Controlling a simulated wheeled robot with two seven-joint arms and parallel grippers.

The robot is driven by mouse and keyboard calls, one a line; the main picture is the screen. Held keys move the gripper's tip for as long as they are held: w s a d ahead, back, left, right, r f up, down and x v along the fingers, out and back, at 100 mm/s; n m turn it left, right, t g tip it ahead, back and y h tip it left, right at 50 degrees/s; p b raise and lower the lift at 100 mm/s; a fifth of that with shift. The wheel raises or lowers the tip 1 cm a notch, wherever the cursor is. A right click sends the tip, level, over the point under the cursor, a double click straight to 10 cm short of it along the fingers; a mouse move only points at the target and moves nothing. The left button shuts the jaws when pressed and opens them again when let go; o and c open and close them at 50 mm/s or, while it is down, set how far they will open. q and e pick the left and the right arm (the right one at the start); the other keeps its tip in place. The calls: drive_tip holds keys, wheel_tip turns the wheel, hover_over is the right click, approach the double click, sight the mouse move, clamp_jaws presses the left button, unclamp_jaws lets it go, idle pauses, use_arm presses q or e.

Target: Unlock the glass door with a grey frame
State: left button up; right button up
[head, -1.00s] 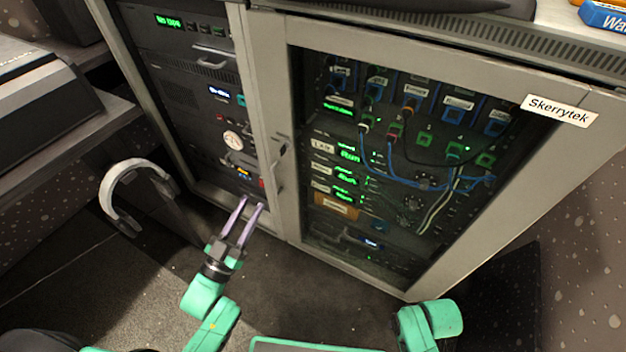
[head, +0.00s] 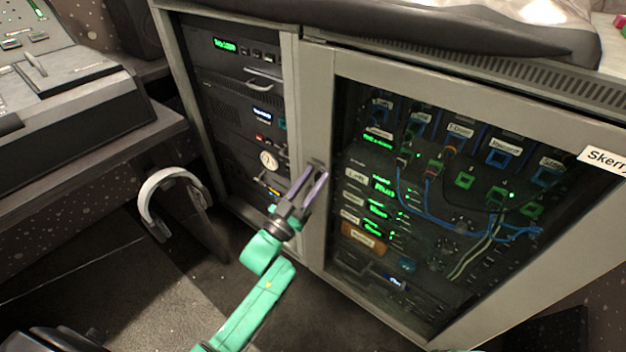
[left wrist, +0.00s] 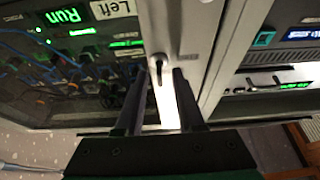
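The glass door with a grey frame (head: 470,185) is shut on the right part of the rack and shows wired equipment behind its glass. A small dark handle (left wrist: 158,66) sits on the door's grey upright in the left wrist view, between the lines of my fingers. In the head view my left gripper mostly hides it. My left gripper (head: 314,180) has two purple fingers held apart, in front of the grey upright near the handle. Its fingers also show in the left wrist view (left wrist: 160,85), with nothing gripped. I cannot tell whether they touch the handle. My right gripper is not in view.
Left of the door is an open rack bay (head: 240,110) with a round gauge. Grey headphones (head: 170,195) hang at the left, below a desk with a fader console (head: 60,75). A label plate (head: 603,160) sits on the door's top right. The floor in front is clear.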

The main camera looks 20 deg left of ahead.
use_arm(q)
clamp_jaws()
drive_tip(key=shift+m+g+h, duration=0.3)
drive_tip(key=shift+m+h, duration=0.1)
drive_tip(key=shift+m, duration=0.2)
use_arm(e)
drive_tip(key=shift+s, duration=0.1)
use_arm(q)
drive_tip(key=m+g+h, duration=0.1)
drive_tip(key=m, duration=0.3)
drive_tip(key=m+g+h, duration=0.1)
drive_tip(key=m, duration=0.3)
drive_tip(key=m+g+h, duration=0.1)
drive_tip(key=m+g, duration=0.1)
drive_tip(key=m, duration=0.2)
drive_tip(key=shift+m+h+p, duration=0.4)
drive_tip(key=m+g, duration=0.2)
drive_tip(key=m, duration=0.2)
drive_tip(key=shift+p, duration=0.4)
drive_tip(key=shift+m+g+p, duration=0.6)
drive_tip(key=shift+m+g, duration=0.1)
drive_tip(key=shift+m, duration=1.5)
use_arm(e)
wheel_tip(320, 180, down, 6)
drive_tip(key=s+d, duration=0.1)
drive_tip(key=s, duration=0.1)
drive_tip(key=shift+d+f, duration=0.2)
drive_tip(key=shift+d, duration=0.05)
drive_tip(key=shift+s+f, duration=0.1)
